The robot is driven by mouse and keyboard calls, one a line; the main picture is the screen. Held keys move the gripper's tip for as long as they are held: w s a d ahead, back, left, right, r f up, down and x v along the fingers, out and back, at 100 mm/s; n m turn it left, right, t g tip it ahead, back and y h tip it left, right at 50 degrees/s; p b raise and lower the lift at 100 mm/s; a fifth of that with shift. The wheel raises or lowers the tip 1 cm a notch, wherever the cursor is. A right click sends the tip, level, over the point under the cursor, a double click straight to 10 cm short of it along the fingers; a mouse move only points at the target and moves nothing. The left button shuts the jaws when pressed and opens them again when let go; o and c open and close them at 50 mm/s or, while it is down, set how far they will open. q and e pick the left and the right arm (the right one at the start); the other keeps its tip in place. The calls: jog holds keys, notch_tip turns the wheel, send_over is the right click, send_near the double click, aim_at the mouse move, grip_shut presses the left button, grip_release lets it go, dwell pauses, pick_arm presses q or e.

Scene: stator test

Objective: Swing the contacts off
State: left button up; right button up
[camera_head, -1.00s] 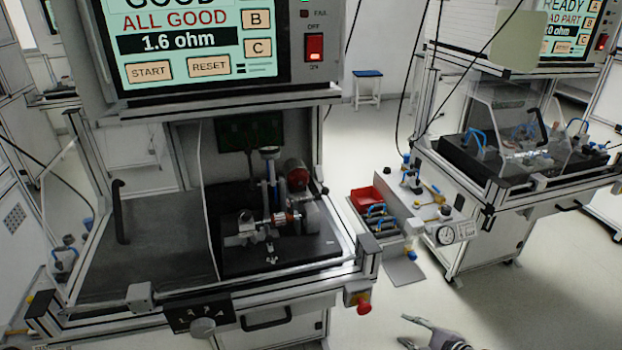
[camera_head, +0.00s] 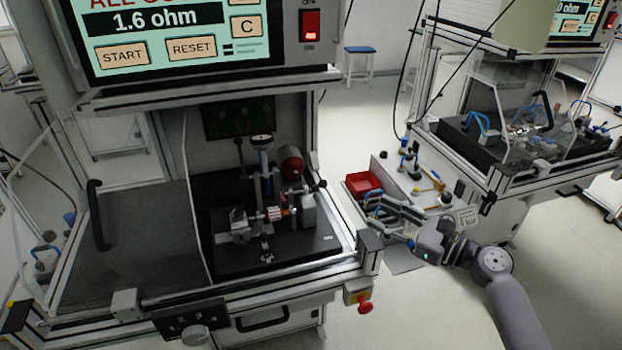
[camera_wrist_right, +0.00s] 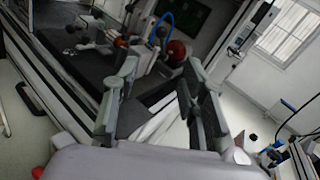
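The test fixture (camera_head: 265,217) sits on a dark base plate inside the frame of the near test station. A copper-coloured stator (camera_head: 273,213) sits in its middle, with clamp parts on both sides. A red round part (camera_head: 291,168) and a blue upright post (camera_head: 267,183) stand behind it. Whether the contacts touch the stator is too small to tell. My right gripper (camera_head: 385,215) is to the right of the station, apart from the fixture. In the right wrist view its fingers (camera_wrist_right: 160,105) are spread and empty, facing the fixture (camera_wrist_right: 105,40). My left gripper is not in view.
The station's screen (camera_head: 165,38) reads 1.6 ohm. A clear panel with a black handle (camera_head: 97,215) is at the left. A red emergency button (camera_head: 365,307) is on the front right corner. A red bin (camera_head: 363,184) and a side unit stand close behind my right gripper.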

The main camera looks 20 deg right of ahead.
jog(key=shift+w+a+r, duration=0.15)
jog(key=shift+w+r, duration=0.05)
jog(key=shift+w, duration=0.05)
jog(key=shift+w+a+r, duration=0.1)
jog(key=shift+w, duration=0.2)
jog(key=p, duration=0.2)
send_near(323, 182)
jog(key=w, duration=0.1)
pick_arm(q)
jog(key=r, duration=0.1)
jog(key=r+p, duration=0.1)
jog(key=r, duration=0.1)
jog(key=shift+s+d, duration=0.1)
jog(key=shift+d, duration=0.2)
pick_arm(e)
jog(key=x, duration=0.6)
jog(key=f+x, duration=0.1)
jog(key=x, duration=0.2)
jog(key=shift+w+a, duration=0.2)
jog(key=shift+w, duration=0.1)
jog(key=shift+f, duration=0.1)
grip_shut()
